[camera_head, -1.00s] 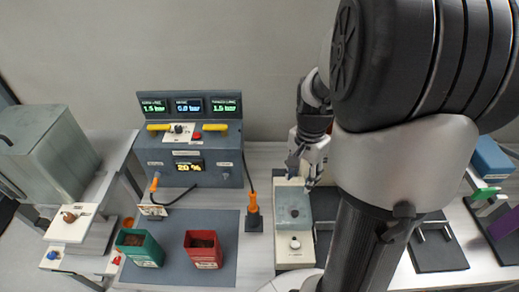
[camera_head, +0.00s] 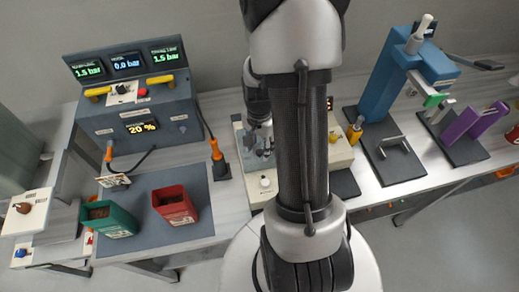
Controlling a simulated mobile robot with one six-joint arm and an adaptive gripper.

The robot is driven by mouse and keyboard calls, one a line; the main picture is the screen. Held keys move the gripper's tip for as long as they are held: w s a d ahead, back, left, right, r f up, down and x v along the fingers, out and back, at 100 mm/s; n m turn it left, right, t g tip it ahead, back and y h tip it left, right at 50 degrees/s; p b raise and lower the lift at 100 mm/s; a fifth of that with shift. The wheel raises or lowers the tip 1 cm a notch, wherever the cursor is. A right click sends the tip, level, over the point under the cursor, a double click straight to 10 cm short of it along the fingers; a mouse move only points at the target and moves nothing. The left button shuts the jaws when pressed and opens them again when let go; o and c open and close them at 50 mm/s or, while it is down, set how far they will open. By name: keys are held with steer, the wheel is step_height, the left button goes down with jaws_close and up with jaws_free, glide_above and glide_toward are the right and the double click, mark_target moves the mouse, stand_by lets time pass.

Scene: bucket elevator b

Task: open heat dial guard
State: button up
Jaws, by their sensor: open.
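A cream bench unit (camera_head: 257,192) stands at the centre, with a pale round knob (camera_head: 265,181) on its front. My gripper (camera_head: 264,150) is over the back part of this unit, pointing down, with its fingers apart and nothing seen between them. A second cream housing (camera_head: 341,152) shows just right of my arm, with a small red display (camera_head: 330,103) and a yellow part (camera_head: 354,131) beside it. My arm hides much of that housing. I cannot make out which part is the heat dial guard, or whether it is open or closed.
A grey console (camera_head: 140,115) with pressure displays stands at the left. A green bin (camera_head: 108,219) and a red bin (camera_head: 175,205) sit on a dark mat. An orange-handled lever (camera_head: 217,155) stands close left of my gripper. A blue press (camera_head: 395,75) and a purple block (camera_head: 472,121) are at the right.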

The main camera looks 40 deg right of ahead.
steer(key=shift+f, duration=0.7)
steer(key=shift+c, duration=0.3)
jaws_close()
